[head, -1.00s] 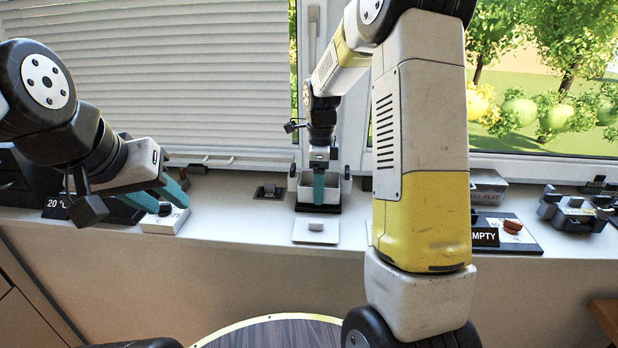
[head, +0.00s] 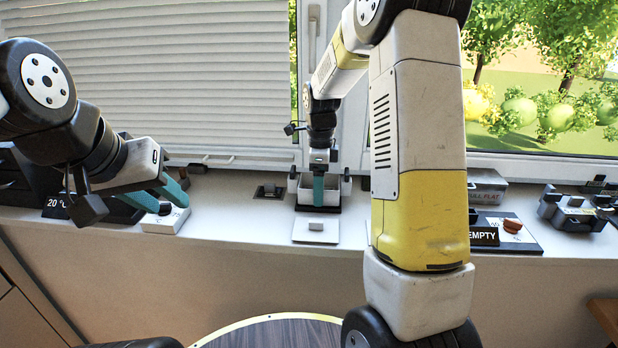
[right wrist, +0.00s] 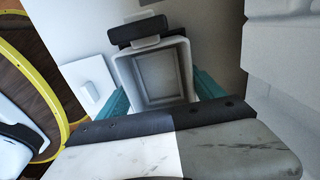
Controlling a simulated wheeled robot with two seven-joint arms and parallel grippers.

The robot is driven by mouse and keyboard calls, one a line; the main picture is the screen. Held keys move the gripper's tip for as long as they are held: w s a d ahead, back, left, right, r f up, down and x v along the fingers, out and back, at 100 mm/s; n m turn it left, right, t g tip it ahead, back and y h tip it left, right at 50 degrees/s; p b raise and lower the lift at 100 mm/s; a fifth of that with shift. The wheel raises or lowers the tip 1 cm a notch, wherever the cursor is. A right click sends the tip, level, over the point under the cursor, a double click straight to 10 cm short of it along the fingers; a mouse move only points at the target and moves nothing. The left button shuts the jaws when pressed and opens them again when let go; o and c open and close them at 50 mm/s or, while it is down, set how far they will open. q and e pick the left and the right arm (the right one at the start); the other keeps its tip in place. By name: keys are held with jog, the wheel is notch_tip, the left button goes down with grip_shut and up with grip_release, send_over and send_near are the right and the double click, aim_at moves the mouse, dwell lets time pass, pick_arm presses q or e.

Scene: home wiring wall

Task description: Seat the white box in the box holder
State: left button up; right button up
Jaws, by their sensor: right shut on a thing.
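The white box (head: 304,190) is an open, shallow tray-like box at the back of the sill, in the middle of the head view. My right gripper (head: 319,188) points down and is shut on it. In the right wrist view, the white box (right wrist: 162,78) lies between the two teal fingers. The box holder (head: 330,209) has a black base under the box and dark knobs at both sides. Whether the box touches its base is hard to tell. My left gripper (head: 160,196) is open and empty, beside a small white dial box (head: 166,221).
A white plate with a raised block (head: 316,226) lies just in front of the holder. A small dark switch (head: 269,191) stands to its left. A black EMPTY sign (head: 484,237) and dark clamp-like device (head: 573,210) are at right. Blinds and window rise behind.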

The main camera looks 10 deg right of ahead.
jog(key=shift+f, duration=0.35)
jog(key=o, duration=1.9)
notch_tip(320, 180, up, 7)
jog(key=shift+f, duration=0.1)
jog(key=shift+r, duration=0.5)
